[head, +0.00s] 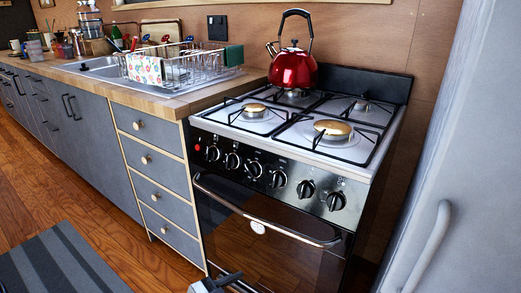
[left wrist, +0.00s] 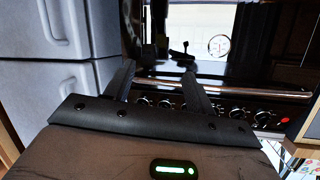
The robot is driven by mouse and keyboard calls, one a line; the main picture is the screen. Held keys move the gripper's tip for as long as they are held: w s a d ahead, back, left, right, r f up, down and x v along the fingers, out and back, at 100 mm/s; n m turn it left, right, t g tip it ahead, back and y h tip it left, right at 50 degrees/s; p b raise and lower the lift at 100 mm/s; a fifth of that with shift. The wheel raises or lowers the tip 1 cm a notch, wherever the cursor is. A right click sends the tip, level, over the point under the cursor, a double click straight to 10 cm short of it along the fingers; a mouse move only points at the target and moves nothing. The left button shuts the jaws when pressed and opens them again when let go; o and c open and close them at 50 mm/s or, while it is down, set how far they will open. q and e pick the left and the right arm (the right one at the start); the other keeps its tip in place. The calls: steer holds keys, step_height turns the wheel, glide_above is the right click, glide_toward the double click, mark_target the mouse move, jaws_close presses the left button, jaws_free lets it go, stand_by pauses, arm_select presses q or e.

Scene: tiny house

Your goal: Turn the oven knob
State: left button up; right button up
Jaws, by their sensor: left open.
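The oven (head: 270,235) is a black range with a glossy door and a silver handle (head: 265,215). A row of dark round knobs runs along its front panel, such as the knob (head: 278,179) near the middle and the knob (head: 336,201) at the right end. My left gripper (head: 215,283) shows only partly at the bottom edge, low in front of the oven door. In the left wrist view, the gripper (left wrist: 159,70) is open and empty, with the knobs (left wrist: 165,103) seen behind its fingers, upside down. It appears apart from them. My right gripper is not in view.
A red kettle (head: 293,68) stands on a back burner. A pale fridge (head: 445,150) with a handle stands at the right. Drawers (head: 155,165) and a counter with a dish rack (head: 180,65) are at the left. A striped mat (head: 60,262) lies on the floor.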

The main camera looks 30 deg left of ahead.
arm_select(q)
steer(key=w+a+r+m+t+p, duration=0.25)
steer(key=a+r+p, duration=0.25)
steer(key=a+r, duration=0.6)
steer(key=m+h+p, duration=0.1)
steer(key=m+h, duration=0.1)
steer(key=m, duration=0.1)
glide_toward(248, 172)
steer(key=shift+t, duration=0.25)
steer(key=b+x, duration=0.1)
steer(key=x, duration=0.7)
steer(key=shift+w+d+f+b, duration=0.2)
steer(key=shift+w+b, duration=0.05)
steer(key=shift+b, duration=0.15)
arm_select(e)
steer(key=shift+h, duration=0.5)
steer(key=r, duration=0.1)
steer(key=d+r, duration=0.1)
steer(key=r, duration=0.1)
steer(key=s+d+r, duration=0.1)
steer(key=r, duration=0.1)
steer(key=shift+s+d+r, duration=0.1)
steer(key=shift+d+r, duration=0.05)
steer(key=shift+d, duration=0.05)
arm_select(q)
steer(key=c, duration=1)
